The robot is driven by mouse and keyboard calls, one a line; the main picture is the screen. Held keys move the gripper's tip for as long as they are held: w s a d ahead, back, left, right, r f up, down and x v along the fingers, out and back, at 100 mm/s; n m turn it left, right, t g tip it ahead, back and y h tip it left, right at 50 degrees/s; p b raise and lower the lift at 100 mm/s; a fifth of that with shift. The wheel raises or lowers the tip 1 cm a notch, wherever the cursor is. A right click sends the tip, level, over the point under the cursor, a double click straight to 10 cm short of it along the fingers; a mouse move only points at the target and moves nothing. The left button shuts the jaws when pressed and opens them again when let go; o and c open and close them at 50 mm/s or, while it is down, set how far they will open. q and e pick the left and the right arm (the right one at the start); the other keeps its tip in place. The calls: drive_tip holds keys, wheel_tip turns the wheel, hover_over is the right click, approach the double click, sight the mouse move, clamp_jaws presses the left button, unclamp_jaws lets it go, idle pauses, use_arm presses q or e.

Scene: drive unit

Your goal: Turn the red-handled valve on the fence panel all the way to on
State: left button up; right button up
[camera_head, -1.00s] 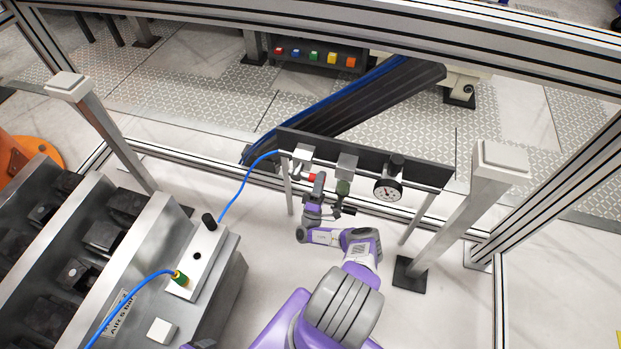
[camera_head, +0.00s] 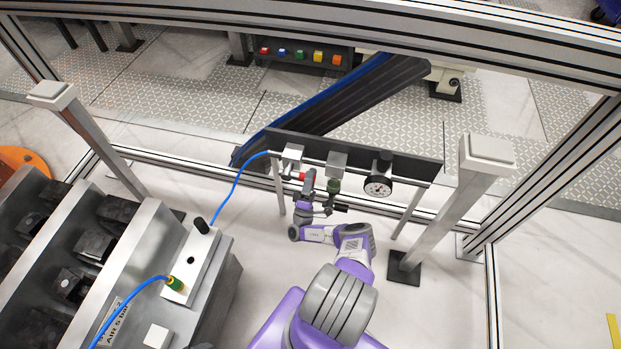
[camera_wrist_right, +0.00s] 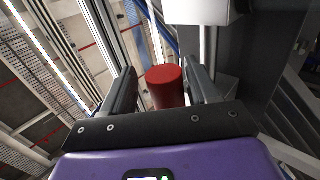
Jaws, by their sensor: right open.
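The fence panel (camera_head: 410,168) is a dark board with pipe fittings in the middle of the head view. The valve's red handle (camera_head: 302,176) shows small at its left end, below a silver block. In the right wrist view the red handle (camera_wrist_right: 165,88) is a rounded cylinder lying between the two fingers, nearer the right one. My right gripper (camera_head: 308,184) is open around or just short of the handle, and it also shows in the right wrist view (camera_wrist_right: 160,80). I cannot tell whether a finger touches the handle. My left gripper is out of view.
A blue hose (camera_head: 236,190) runs from the panel to a silver unit (camera_head: 195,262) at left. A metal post (camera_head: 455,215) stands at right. Floor shows below the panel.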

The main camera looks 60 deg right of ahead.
wheel_tip(320, 180, up, 9)
drive_tip(key=p, duration=0.4)
